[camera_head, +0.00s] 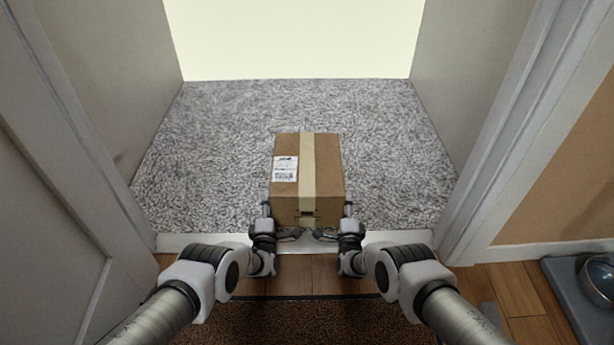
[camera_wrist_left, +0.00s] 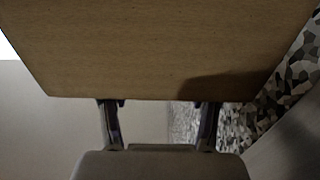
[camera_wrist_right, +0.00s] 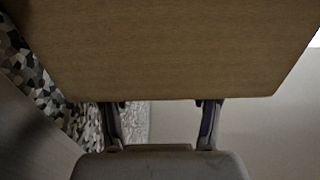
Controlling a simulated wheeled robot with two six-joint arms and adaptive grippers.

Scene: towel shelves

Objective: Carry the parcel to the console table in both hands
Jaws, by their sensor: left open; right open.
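The parcel (camera_head: 308,180) is a brown cardboard box with a pale tape strip and a white label, upright in the doorway at the carpet's near edge. I cannot tell whether it rests on the floor or is raised. My left gripper (camera_head: 266,208) is at its left side and my right gripper (camera_head: 348,208) at its right side, both near the front. A cardboard face fills the top of the left wrist view (camera_wrist_left: 160,45) and the right wrist view (camera_wrist_right: 160,45). Both grippers' fingers are spread apart, with nothing between them. Whether they touch the box is unclear. No console table is in view.
Grey carpet (camera_head: 210,150) lies beyond a metal threshold strip (camera_head: 190,241). The door frame (camera_head: 525,110) stands on the right and a white door panel (camera_head: 45,200) on the left. Wood floor (camera_head: 400,305), a dark mat (camera_head: 300,325) and a bowl (camera_head: 597,275) are nearer.

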